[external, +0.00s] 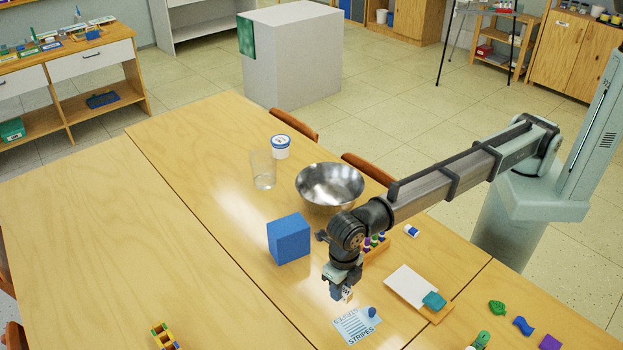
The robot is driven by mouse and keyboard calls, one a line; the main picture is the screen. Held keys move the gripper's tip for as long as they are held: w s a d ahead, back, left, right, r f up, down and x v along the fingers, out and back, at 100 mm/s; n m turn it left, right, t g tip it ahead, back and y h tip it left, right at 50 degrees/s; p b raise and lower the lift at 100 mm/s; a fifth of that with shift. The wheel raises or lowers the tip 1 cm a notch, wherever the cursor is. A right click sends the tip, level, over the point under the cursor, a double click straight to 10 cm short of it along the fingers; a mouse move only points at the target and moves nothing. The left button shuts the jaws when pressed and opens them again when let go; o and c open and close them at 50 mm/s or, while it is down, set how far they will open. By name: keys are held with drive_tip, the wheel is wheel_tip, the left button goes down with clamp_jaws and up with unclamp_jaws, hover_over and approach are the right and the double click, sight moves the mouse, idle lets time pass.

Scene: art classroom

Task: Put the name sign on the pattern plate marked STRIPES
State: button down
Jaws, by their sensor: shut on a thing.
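The pattern plate marked STRIPES (352,328) is a pale blue and white striped sheet lying flat on the table at the lower middle. A small dark blue round thing (372,312) is on its right part. My gripper (343,289) points down just above the plate's far edge. It is shut on a small pale thing with dark marks (347,295), which may be the name sign; its face is too small to read. It appears to be held above the plate; I cannot tell the exact gap.
A blue block (289,239), a metal bowl (329,186), a clear glass (262,168) and a lidded white tub (280,146) stand behind. White sheets (408,284) lie to the right. Coloured shapes (523,325) lie at the lower right. The left table is mostly clear.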

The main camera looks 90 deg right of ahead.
hover_over(358, 323)
drive_tip(key=shift+m, duration=0.6)
drive_tip(key=shift+f, duration=4.9)
drive_tip(key=shift+f, duration=0.15)
drive_tip(key=c, duration=1.1)
unclamp_jaws()
wheel_tip(358, 323, up, 12)
drive_tip(key=shift+r, duration=0.15)
